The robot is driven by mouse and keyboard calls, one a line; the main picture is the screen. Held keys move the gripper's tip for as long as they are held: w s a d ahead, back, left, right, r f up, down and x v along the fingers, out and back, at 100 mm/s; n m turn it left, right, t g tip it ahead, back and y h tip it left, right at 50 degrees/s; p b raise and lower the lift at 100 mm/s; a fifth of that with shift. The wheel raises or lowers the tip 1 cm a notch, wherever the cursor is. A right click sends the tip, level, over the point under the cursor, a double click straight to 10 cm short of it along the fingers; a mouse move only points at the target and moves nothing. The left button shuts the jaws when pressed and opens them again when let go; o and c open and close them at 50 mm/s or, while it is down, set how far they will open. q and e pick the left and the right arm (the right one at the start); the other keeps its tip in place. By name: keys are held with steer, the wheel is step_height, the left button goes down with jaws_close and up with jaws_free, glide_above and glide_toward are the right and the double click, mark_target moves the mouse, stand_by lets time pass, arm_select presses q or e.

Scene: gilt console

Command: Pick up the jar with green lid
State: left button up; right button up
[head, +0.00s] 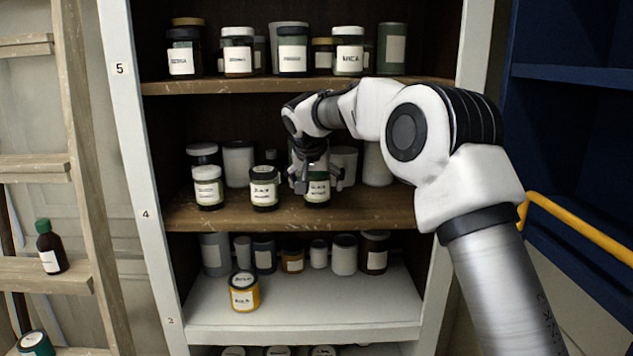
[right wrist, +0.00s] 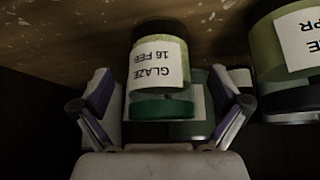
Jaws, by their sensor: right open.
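The jar with green lid (head: 318,193) stands on the middle shelf, partly hidden by my right gripper in the head view. In the right wrist view the jar (right wrist: 158,65) appears upside down, with a white label reading "GLAZE 16 FEB" and its green lid nearest the gripper. My right gripper (head: 318,184) is open, with one finger on each side of the jar. In the right wrist view both fingers of the gripper (right wrist: 163,108) show beside the lid, with gaps between them and the jar. My left gripper is not in view.
A similar dark-lidded jar (head: 264,190) stands just left of it, also in the right wrist view (right wrist: 292,55). A white-labelled jar (head: 208,190) stands farther left. Several jars stand close behind. The upper shelf (head: 300,86) is overhead. The shelf front at right (head: 375,212) is clear.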

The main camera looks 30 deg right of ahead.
steer(key=shift+w+d+f+p, duration=0.2)
steer(key=shift+w+d, duration=0.35)
steer(key=shift+w, duration=0.05)
steer(key=shift+w+d+f+p, duration=0.2)
steer(key=shift+w+d, duration=0.3)
steer(key=shift+w, duration=0.05)
steer(key=shift+w+d+f, duration=0.15)
steer(key=shift+f, duration=0.15)
steer(key=shift+r, duration=0.1)
steer(key=shift+s+a, duration=0.2)
steer(key=c, duration=1.6)
steer(key=shift+r, duration=0.2)
steer(key=shift+s+a+f+b, duration=0.15)
steer(key=shift+s+a+b, duration=0.05)
steer(key=shift+b, duration=0.3)
steer(key=s+a+b, duration=0.4)
steer(key=s+a, duration=0.7)
steer(key=s, duration=0.1)
steer(key=shift+s+a+r, duration=0.25)
steer(key=shift+s+a, duration=0.05)
steer(key=shift+a, duration=0.05)
